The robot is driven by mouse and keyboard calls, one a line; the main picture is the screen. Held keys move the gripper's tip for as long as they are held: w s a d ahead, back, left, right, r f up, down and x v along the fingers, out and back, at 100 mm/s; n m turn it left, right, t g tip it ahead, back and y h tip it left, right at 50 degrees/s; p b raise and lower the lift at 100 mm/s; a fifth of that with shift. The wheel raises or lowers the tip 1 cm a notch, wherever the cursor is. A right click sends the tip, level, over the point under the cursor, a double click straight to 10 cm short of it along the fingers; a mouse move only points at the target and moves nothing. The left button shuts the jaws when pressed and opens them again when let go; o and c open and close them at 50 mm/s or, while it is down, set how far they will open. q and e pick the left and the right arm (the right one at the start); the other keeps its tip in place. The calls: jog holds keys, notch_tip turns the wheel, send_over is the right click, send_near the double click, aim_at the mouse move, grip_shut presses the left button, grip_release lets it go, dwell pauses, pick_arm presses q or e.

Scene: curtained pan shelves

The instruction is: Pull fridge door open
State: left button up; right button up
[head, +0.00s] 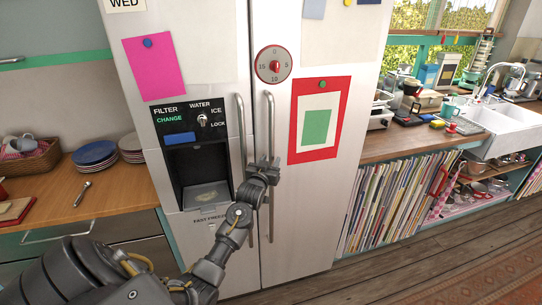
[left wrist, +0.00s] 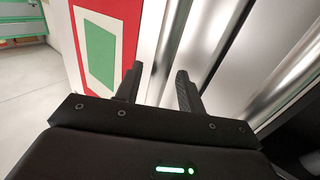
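The fridge (head: 222,60) is a tall white two-door unit, and both doors look shut. The left door has a water and ice dispenser (head: 195,150). Two vertical metal handles stand side by side at the middle seam, the left door's handle (head: 240,125) and the right door's handle (head: 269,115). My left gripper (head: 264,163) is at the right door's handle, around its mid-height. In the left wrist view, the gripper (left wrist: 158,88) has its two fingers apart, with a bright metal bar seen between them. Contact with the bar is unclear. My right gripper is not in view.
A wooden counter with stacked plates (head: 95,153) is at left. At right are a cluttered counter (head: 405,140), a white sink (head: 490,125) and a row of upright records (head: 390,205). A red-framed paper (head: 332,100) hangs on the right door. Wooden floor (head: 400,280) lies open in front.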

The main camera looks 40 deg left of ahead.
pick_arm(q)
jog(key=shift+x, duration=0.95)
grip_shut()
